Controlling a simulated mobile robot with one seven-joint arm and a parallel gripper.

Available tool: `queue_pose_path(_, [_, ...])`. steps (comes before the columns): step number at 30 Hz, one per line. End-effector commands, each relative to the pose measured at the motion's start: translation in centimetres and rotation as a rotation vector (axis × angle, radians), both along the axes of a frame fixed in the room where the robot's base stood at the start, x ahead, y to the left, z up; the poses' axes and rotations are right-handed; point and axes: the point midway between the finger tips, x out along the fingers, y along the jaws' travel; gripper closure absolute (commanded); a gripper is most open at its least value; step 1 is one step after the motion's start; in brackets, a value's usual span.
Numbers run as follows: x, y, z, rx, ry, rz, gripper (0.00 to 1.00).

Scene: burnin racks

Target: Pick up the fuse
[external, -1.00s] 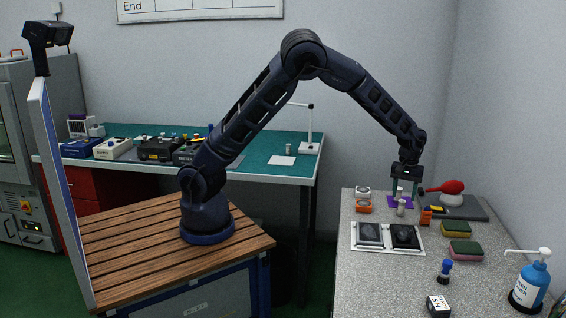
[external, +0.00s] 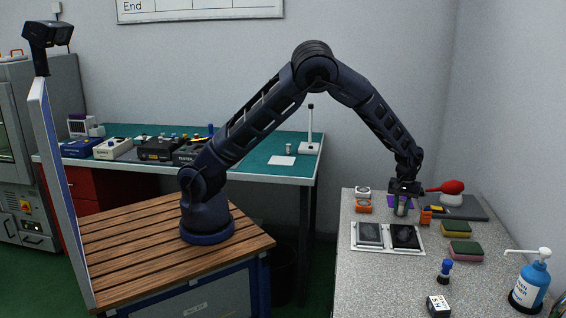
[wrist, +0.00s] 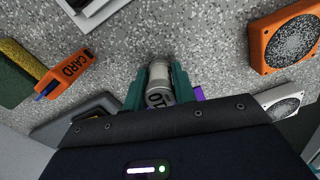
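The fuse is a small pale cylinder with a metallic end cap and dark lettering (wrist: 158,84). It stands on the speckled grey bench, and in the external view it is mostly hidden by my gripper (external: 402,205). In the wrist view my gripper (wrist: 158,90) has one teal finger on each side of the fuse. Both fingers appear to touch its sides, with no clear gap. The fuse's lower part is hidden from the external view by the fingers.
An orange fan (external: 364,206) and a white fan (external: 363,191) stand left of the gripper. An orange card holder (external: 426,215) is close on its right. A tray with two dark panels (external: 388,250) lies in front.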

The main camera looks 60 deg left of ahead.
Motion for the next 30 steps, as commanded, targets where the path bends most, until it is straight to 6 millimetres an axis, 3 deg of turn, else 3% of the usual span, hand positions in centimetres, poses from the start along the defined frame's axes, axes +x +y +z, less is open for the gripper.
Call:
queue_pose_path(1, [0.0, 0.0, 0.0, 0.0, 0.0, 0.0, 0.85])
queue_pose_path(3, [0.0, 0.0, 0.0, 0.0, 0.0, 0.0, 0.96])
queue_pose_path(11, [0.0, 0.0, 0.1, 0.0, 0.0, 0.0, 0.97])
queue_pose_path(16, [0.0, -0.1, 1.4, -0.002, 0.0, 0.0, 0.97])
queue_pose_path(20, [0.0, -0.1, 3.8, -0.003, -0.002, 0.0, 0.97])
queue_pose_path(30, [0.0, -0.1, 12.5, -0.004, -0.002, 0.0, 0.97])
